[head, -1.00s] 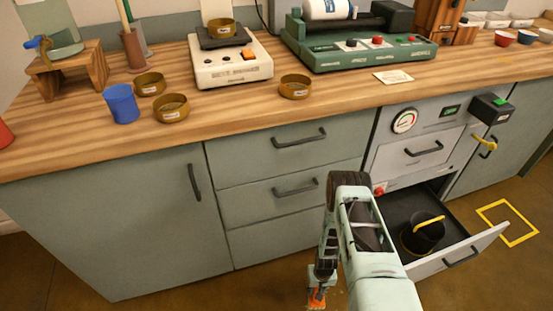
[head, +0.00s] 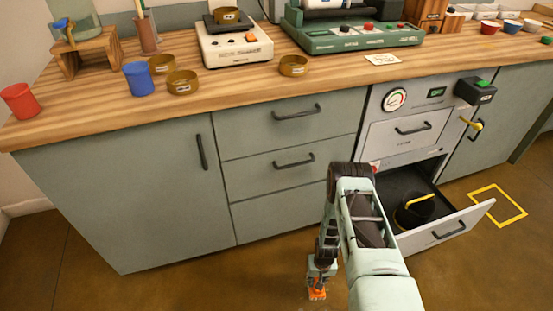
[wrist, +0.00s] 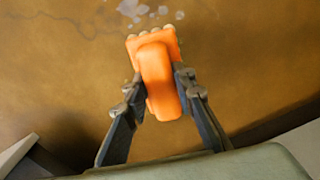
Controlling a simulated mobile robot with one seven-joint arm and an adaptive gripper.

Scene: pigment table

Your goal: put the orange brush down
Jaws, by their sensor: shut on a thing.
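The orange brush (wrist: 158,75) is between the two dark fingers of my gripper (wrist: 155,98) in the wrist view. My gripper is shut on it, and its pale bristles point away from the camera over the brown floor. In the head view the brush (head: 317,293) is a small orange shape at the lower end of my arm, in front of the cabinets. My gripper (head: 318,282) points down there. I cannot tell exactly how far the brush is above the floor.
An open drawer (head: 440,228) at the right holds a dark pot with a yellow handle (head: 414,209). The wooden counter (head: 235,92) bears a blue cup (head: 139,79), a red cup (head: 20,101) and several brown dishes. Pale specks (wrist: 140,12) lie on the floor. A yellow square (head: 497,206) marks the floor at right.

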